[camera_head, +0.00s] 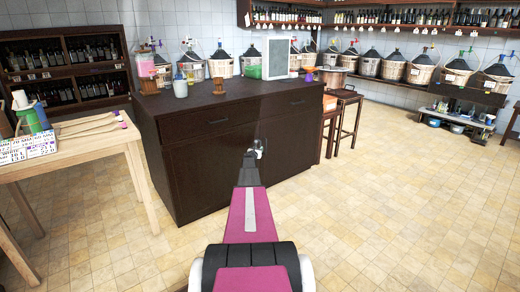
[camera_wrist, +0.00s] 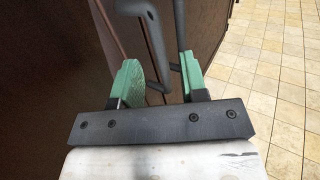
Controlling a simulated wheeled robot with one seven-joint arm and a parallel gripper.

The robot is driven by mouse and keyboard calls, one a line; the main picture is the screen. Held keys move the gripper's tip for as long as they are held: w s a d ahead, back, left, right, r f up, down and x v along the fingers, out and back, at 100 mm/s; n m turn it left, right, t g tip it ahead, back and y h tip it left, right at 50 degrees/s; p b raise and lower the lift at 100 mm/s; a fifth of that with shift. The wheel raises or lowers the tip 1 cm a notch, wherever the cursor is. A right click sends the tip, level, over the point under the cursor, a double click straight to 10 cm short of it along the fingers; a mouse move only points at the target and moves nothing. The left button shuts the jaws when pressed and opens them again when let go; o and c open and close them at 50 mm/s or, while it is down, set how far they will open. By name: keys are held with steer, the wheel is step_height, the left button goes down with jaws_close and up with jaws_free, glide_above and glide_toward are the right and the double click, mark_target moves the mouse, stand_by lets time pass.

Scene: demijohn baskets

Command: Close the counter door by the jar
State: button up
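The dark brown counter (camera_head: 200,165) stands in the middle of the head view, with two drawers above its lower front. My gripper (camera_head: 258,148) is at the counter front, right of its middle. In the wrist view my gripper (camera_wrist: 160,78) has its two green fingers apart. A dark bar-shaped handle (camera_wrist: 155,38) lies between them, and a second dark bar (camera_wrist: 179,30) is beside the right finger. A brown panel (camera_wrist: 55,60) fills the left side. I cannot tell how far the door stands open. A pale blue jar (camera_head: 180,88) stands on the counter's left end.
A wooden table (camera_head: 75,155) with cards and bottles stands at the left. Stools (camera_head: 348,98) stand past the counter's right end. Demijohn baskets (camera_head: 396,68) line the back wall. The tiled floor (camera_head: 400,200) at the right is clear.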

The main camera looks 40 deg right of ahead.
steer(key=v, duration=0.5)
steer(key=shift+s+a, duration=0.1)
steer(key=shift+a, duration=0.3)
steer(key=s+a+r+m+g+y, duration=0.2)
steer(key=s+a+m+y, duration=0.3)
steer(key=s+a, duration=1)
steer(key=s+a+r+m+g+y, duration=0.2)
steer(key=s+a+m, duration=0.9)
steer(key=a, duration=2.2)
steer(key=s+a+r+m+g+y, duration=0.2)
steer(key=s+a+m+g+y, duration=0.3)
steer(key=s+a, duration=1.5)
steer(key=a+m+y, duration=0.3)
steer(key=a, duration=0.2)
steer(key=shift+r+g, duration=0.3)
steer(key=shift+a, duration=0.15)
